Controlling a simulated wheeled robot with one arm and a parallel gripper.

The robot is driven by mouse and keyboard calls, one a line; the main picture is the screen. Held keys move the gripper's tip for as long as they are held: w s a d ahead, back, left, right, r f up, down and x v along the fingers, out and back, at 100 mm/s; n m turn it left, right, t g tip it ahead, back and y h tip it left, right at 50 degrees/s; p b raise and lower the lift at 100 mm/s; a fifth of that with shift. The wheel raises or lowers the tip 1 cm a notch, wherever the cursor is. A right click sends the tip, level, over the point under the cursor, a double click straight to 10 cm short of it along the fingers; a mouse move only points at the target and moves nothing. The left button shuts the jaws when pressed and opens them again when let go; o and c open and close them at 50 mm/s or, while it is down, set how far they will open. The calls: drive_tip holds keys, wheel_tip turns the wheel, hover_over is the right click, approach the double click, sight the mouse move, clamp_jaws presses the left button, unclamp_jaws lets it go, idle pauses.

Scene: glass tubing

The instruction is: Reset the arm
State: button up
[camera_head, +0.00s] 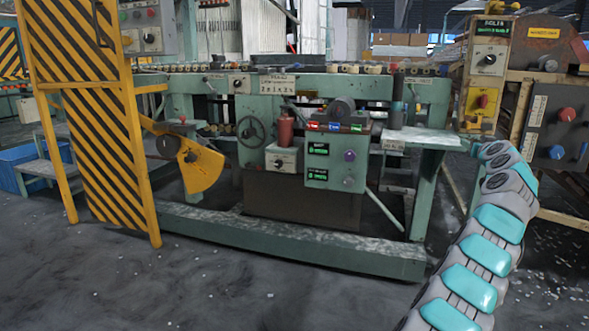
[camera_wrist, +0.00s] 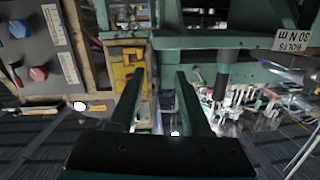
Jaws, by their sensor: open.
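My arm (camera_head: 480,262) rises from the lower right in the head view, in grey and turquoise segments. Its far end is beside the right end of the green machine (camera_head: 290,238), near a small pale shelf (camera_head: 420,138). My gripper's fingers are hard to make out there. In the wrist view my gripper (camera_wrist: 157,88) shows two dark green fingers set well apart. They are open, with nothing held between them.
A control stand with a yellow switch box (camera_head: 481,110) is close to the arm's end; the box also shows in the wrist view (camera_wrist: 130,78). A panel with red and blue buttons (camera_head: 556,132) is at right. A striped yellow guard (camera_head: 92,120) stands left. Open floor lies in front.

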drive_tip(key=a+f+n+g+y, duration=0.3)
drive_tip(key=a+y, duration=0.5)
drive_tip(key=a, duration=1.7)
drive_tip(key=s+a+f+n+g+y, duration=0.25)
drive_tip(key=s+a+g, duration=0.35)
drive_tip(key=s+a, duration=1.1)
drive_tip(key=s+a+f+g, duration=0.2)
drive_tip(key=s+a+f, duration=0.1)
drive_tip(key=s, duration=0.3)
drive_tip(key=s+a+f+g, duration=0.1)
drive_tip(key=s+a+f, duration=0.15)
drive_tip(key=s, duration=0.35)
drive_tip(key=s+d+f+m+g+h, duration=0.1)
drive_tip(key=s+d+f+g+h, duration=0.3)
drive_tip(key=s, duration=0.8)
drive_tip(key=s+d+f, duration=0.2)
drive_tip(key=s+f, duration=0.5)
drive_tip(key=s, duration=0.5)
drive_tip(key=s+d+f+m+g+h, duration=0.1)
drive_tip(key=s+d+f+g+h, duration=0.3)
drive_tip(key=s, duration=0.9)
wheel_tip(320, 180, up, 12)
drive_tip(key=a+t+y+p, duration=0.1)
drive_tip(key=p, duration=1.2)
drive_tip(key=shift+a+r+t, duration=0.2)
drive_tip(key=shift+a+t, duration=0.1)
